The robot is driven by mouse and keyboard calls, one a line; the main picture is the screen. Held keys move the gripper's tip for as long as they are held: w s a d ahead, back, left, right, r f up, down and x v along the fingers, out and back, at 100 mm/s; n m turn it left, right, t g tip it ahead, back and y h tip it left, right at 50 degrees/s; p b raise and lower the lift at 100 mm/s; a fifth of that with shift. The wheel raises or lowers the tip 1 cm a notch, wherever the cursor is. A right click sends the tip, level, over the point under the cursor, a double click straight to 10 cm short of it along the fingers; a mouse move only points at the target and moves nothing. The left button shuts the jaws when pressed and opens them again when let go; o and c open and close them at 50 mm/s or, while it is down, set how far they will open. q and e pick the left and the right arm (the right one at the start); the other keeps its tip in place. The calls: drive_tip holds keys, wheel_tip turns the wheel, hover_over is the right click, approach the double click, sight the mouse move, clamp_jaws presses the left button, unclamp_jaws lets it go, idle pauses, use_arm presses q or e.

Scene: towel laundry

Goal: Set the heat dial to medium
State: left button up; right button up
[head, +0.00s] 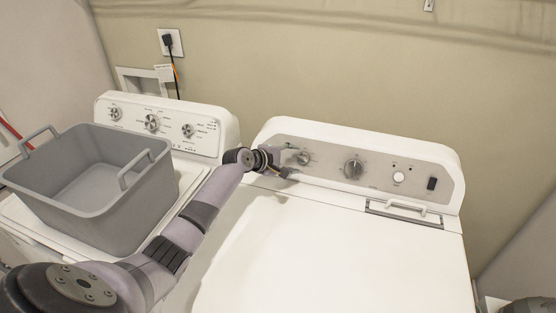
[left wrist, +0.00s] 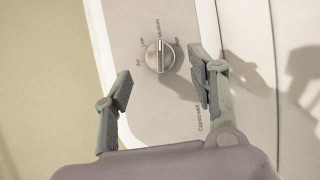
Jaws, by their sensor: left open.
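The heat dial appears to be the left knob (head: 304,158) on the right-hand machine's control panel. In the left wrist view it is a round silver dial (left wrist: 160,56) with a raised grip bar, standing near upright in that picture. My left gripper (head: 292,165) is at the panel's left end, close to this dial. In the left wrist view my left gripper (left wrist: 163,82) has its fingers spread, one on either side of the dial and apart from it. My right gripper is out of view.
The same panel has a larger middle knob (head: 353,167), a round white button (head: 399,178) and a dark switch (head: 432,184). A grey basket (head: 150,200) stands on the left machine (head: 222,125). The right machine's white top (head: 320,240) is clear.

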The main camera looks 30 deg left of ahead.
use_arm(q)
drive_tip(key=v, duration=0.7)
drive_tip(key=shift+s, duration=0.3)
